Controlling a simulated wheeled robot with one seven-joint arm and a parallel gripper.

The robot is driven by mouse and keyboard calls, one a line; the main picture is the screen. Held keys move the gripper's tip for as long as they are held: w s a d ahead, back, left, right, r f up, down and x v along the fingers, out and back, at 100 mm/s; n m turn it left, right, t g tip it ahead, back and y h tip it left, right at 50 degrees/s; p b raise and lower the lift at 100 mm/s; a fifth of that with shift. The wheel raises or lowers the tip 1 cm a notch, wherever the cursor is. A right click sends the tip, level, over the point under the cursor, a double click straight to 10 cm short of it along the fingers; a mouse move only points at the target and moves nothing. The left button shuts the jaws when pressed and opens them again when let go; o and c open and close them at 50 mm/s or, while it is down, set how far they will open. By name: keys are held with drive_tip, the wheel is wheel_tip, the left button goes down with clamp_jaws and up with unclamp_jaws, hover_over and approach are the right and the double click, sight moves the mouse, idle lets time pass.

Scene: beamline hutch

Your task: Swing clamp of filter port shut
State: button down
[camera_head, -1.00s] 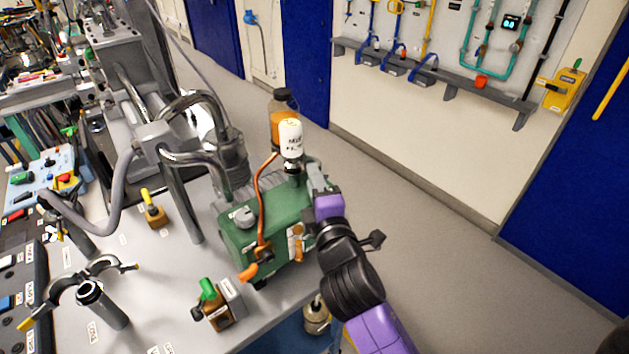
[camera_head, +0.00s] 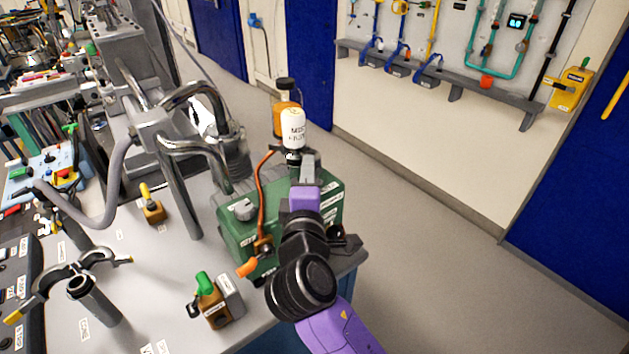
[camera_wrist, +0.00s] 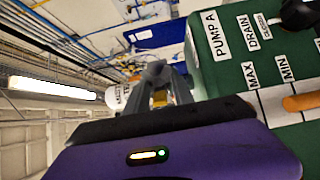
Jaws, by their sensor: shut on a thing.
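The white mist filter (camera_head: 293,128) stands upright over the filter port (camera_head: 293,156) on top of the green pump (camera_head: 235,233). My gripper (camera_head: 306,160) is right beside the port, on its right and near side. Its grey fingers are closed on the port's clamp, which they and my wrist mostly hide. How far round the port the clamp reaches cannot be told. In the wrist view the fingers (camera_wrist: 160,85) point away from me, with a small yellow patch between them. The filter (camera_wrist: 118,97) shows just left of them, and the pump (camera_wrist: 235,85) fills the right.
An amber bottle (camera_head: 286,97) stands behind the filter. An orange-ended copper-coloured line (camera_head: 260,190) runs down the pump's front. Bent metal pipes (camera_head: 180,185) rise to the left. Another post (camera_head: 92,298) with an open clamp stands front left. The floor to the right is clear.

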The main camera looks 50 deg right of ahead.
drive_tip(key=shift+w+a+f+m+g+h, duration=0.1)
drive_tip(key=shift+w+a+m+g+h, duration=0.1)
drive_tip(key=shift+w+m+g+h, duration=0.25)
drive_tip(key=shift+w+a+f+m+g+h, duration=0.15)
drive_tip(key=shift+m+g, duration=0.2)
drive_tip(key=shift+g, duration=0.3)
drive_tip(key=shift+s+r, duration=0.1)
drive_tip(key=shift+s, duration=0.05)
drive_tip(key=c, duration=1.4)
unclamp_jaws()
drive_tip(key=b+v, duration=0.1)
drive_tip(key=v, duration=0.6)
drive_tip(key=shift+s+a, duration=0.2)
drive_tip(key=shift+a, duration=0.15)
